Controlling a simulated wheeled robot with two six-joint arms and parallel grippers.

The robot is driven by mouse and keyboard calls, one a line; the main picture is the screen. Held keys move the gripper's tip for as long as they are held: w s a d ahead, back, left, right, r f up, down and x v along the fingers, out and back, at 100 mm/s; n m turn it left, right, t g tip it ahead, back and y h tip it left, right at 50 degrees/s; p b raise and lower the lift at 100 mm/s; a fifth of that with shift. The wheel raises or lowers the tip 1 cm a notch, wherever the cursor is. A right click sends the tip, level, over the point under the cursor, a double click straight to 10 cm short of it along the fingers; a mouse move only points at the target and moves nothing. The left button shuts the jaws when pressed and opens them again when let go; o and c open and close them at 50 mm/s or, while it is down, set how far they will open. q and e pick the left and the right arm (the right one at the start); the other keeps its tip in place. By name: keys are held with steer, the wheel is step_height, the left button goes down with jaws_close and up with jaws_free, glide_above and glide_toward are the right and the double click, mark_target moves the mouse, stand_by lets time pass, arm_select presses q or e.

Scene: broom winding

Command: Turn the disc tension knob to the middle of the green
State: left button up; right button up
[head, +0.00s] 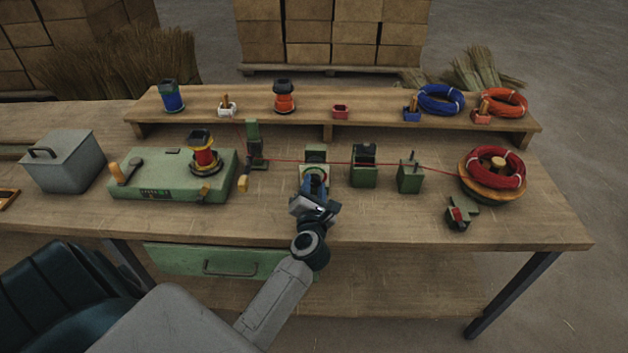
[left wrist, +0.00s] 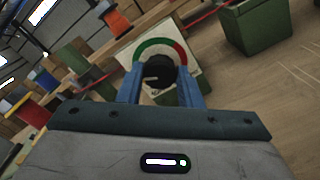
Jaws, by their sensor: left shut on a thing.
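The disc tension knob (left wrist: 157,73) is a dark round knob with a pale pointer line, in front of a white dial (left wrist: 127,55) with a green arc and a red arc. In the left wrist view the pointer line points left in the picture. The dial is on the front of a small green box (head: 316,155) in the middle of the bench. My left gripper (left wrist: 161,84) is shut on the knob, one blue finger on each side. In the head view the left gripper (head: 315,190) hides most of the dial. My right gripper does not show.
A red cord runs from a winding machine (head: 150,180) on the left, past green blocks (head: 364,170), to a red coil (head: 497,165) on a wooden disc at the right. A shelf (head: 370,118) with spools and coils stands behind. The bench front is mostly clear.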

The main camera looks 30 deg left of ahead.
arm_select(q)
steer(key=m+p, duration=0.9)
steer(key=p, duration=0.2)
steer(key=shift+r, duration=0.2)
steer(key=shift+f+m+p, duration=0.1)
steer(key=shift+m+p, duration=1.05)
steer(key=shift+m, duration=0.05)
steer(key=shift+f+m+p, duration=0.1)
steer(key=shift+m+p, duration=0.25)
steer(key=shift+m, duration=0.15)
steer(key=shift+f, duration=0.1)
steer(key=o, duration=1)
steer(key=b+v, duration=0.2)
steer(key=v, duration=0.8)
steer(key=shift+s+d+f+b, duration=0.1)
steer(key=shift+b, duration=0.3)
steer(key=shift+s+d, duration=0.15)
steer(key=shift+s, duration=0.1)
